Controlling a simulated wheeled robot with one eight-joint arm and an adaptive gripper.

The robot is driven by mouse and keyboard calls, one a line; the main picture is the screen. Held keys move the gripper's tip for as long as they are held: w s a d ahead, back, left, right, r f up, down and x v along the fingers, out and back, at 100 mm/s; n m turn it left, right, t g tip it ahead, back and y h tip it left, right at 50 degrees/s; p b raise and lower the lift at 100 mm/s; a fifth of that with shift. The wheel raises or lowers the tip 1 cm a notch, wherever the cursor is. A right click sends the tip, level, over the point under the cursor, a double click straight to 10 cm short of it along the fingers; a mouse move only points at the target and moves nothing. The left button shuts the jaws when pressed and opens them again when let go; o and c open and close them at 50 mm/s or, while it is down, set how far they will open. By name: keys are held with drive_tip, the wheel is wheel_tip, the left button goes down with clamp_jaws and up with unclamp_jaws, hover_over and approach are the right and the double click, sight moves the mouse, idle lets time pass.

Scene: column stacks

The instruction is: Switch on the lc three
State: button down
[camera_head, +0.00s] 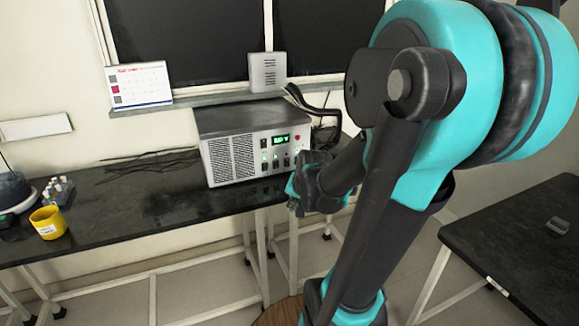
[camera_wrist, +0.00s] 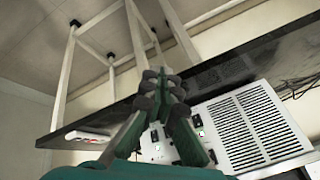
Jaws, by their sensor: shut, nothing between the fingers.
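The only powered unit I see, probably the lc three (camera_head: 230,160), is a pale box with a dark top on the black bench. Its front has a vent grille, a lit green display (camera_head: 281,139) and small switches with green lights below it. My gripper (camera_head: 293,196) is just in front of the unit's lower right front, partly hidden by my arm. In the wrist view my gripper (camera_wrist: 165,85) has its fingertips together and empty. The unit's panel (camera_wrist: 235,125) lies behind and right of the fingers, which cover part of the switches. Contact cannot be told.
The black bench (camera_head: 130,215) holds loose dark cables, a yellow cup (camera_head: 48,222) and a small rack of vials (camera_head: 58,190) at left. A calendar (camera_head: 139,84) and a grey box (camera_head: 267,72) stand on the sill. Another dark table (camera_head: 520,235) is at right.

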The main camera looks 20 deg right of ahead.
sight(287, 166)
drive_tip(key=w+d+r+m+t, duration=0.1)
drive_tip(key=w+d+r+m, duration=0.2)
drive_tip(key=w, duration=0.5)
drive_tip(key=w+d+r+m+t, duration=0.1)
drive_tip(key=w+d+r+m, duration=0.2)
drive_tip(key=w+m, duration=0.4)
drive_tip(key=shift+w+d+t, duration=0.4)
drive_tip(key=shift+w+d, duration=0.5)
drive_tip(key=x, duration=1)
drive_tip(key=shift+w+a, duration=0.1)
drive_tip(key=shift+w+a+f, duration=0.1)
drive_tip(key=shift+w, duration=0.5)
drive_tip(key=shift+w+a+f, duration=0.1)
drive_tip(key=shift+w, duration=1.15)
drive_tip(key=shift+w+a+f, duration=0.1)
drive_tip(key=shift+w+f, duration=0.05)
drive_tip(key=shift+w, duration=0.2)
